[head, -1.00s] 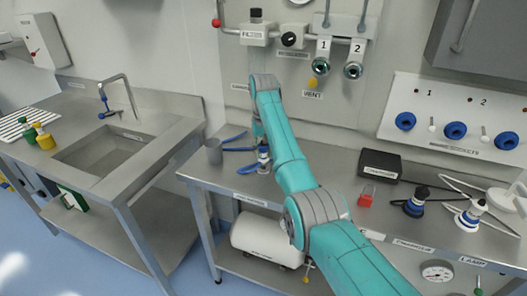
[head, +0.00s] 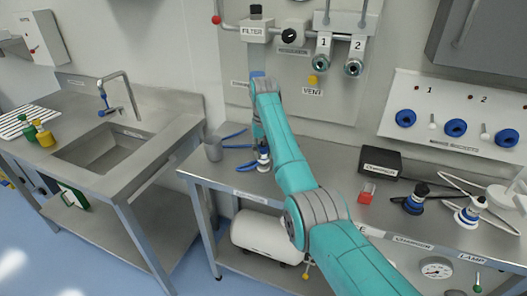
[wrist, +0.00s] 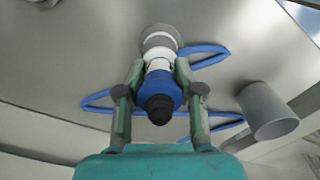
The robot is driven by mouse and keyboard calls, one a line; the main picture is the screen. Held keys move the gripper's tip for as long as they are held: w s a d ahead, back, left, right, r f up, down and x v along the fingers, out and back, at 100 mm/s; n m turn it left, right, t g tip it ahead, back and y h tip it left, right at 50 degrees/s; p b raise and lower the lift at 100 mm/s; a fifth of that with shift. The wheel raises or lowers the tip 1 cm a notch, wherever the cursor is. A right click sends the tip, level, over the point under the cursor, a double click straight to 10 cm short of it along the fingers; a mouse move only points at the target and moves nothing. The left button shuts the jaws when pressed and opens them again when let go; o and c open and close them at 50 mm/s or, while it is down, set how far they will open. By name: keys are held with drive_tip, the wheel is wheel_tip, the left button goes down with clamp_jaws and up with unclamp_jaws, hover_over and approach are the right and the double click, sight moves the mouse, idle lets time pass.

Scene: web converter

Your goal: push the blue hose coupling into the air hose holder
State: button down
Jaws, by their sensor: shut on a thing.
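The blue hose coupling (wrist: 160,88), a blue collar with a black tip, is between the two fingers of my gripper (wrist: 160,72) in the wrist view. My gripper is shut on it. A white section and a grey round part (wrist: 158,40) lie in line beyond the blue collar; I cannot tell where the coupling ends and the air hose holder begins. In the head view the coupling (head: 263,157) shows small below my gripper, low over the bench. Blue hose (wrist: 205,57) lies in loops on the bench beside it.
A grey cup (wrist: 267,110) stands near the coupling, also seen in the head view (head: 213,149). A black box (head: 381,162), a red-capped item (head: 367,193) and blue-white fittings (head: 470,214) are to the right on the bench. A sink (head: 105,150) is at left.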

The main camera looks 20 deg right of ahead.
drive_tip(key=shift+f, duration=0.95)
idle(0.4)
drive_tip(key=c, duration=0.7)
unclamp_jaws()
drive_tip(key=shift+o, duration=0.2)
drive_tip(key=shift+r, duration=0.1)
wheel_tip(320, 180, up, 7)
drive_tip(key=shift+r, duration=0.2)
drive_tip(key=shift+s, duration=0.1)
